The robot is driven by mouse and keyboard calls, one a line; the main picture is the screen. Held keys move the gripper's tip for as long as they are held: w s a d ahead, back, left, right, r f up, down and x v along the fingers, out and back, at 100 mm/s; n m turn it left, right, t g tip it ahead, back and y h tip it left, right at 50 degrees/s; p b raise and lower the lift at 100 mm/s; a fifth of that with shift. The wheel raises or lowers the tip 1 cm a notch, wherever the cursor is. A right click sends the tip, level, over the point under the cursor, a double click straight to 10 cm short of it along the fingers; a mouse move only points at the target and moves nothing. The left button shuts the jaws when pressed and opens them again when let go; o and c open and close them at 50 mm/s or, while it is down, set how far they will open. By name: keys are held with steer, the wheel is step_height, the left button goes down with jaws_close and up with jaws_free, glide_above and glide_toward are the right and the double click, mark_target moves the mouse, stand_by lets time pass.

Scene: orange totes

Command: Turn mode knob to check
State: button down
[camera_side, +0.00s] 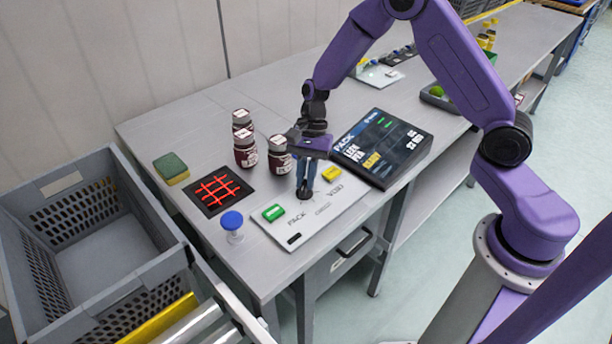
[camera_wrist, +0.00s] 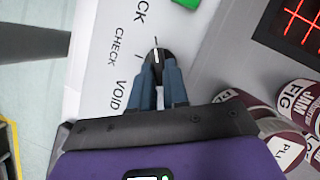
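The black mode knob (camera_wrist: 157,56) sits on a white panel and has a pale pointer line. In the wrist view the line runs toward the top of the picture. The printed words CHECK (camera_wrist: 115,47) and VOID (camera_wrist: 121,95) lie left of the knob, with the end of PACK above CHECK. My gripper (camera_wrist: 159,70) points down at the knob with a narrow gap between its blue fingers. The fingertips overlap the knob's near part; whether they press on it is unclear. In the side view the knob (camera_side: 309,193) shows at the base of my gripper (camera_side: 303,183).
The panel (camera_side: 290,234) also has a green button (camera_side: 273,213) and a yellow button (camera_side: 331,174). Dark jam jars (camera_side: 280,160) stand close behind my gripper. A blue-topped stamp (camera_side: 232,222) and a red-lit scanner (camera_side: 220,189) are left.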

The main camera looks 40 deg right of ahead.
steer(key=shift+n, duration=0.3)
steer(key=n, duration=0.1)
steer(key=n+g+h, duration=0.1)
steer(key=n, duration=0.3)
steer(key=shift+w+a+g+h, duration=0.3)
steer(key=shift+h, duration=0.1)
steer(key=n, duration=0.2)
steer(key=n+h, duration=0.1)
steer(key=n, duration=0.1)
steer(key=n+h, duration=0.1)
steer(key=n, duration=0.1)
steer(key=shift+w+a+g, duration=0.1)
steer(key=shift+a+g, duration=0.15)
steer(key=shift+g, duration=0.05)
steer(key=c, duration=1.1)
jaws_free()
steer(key=v, duration=1.7)
steer(key=shift+w+a+r, duration=0.1)
steer(key=shift+a+r, duration=0.1)
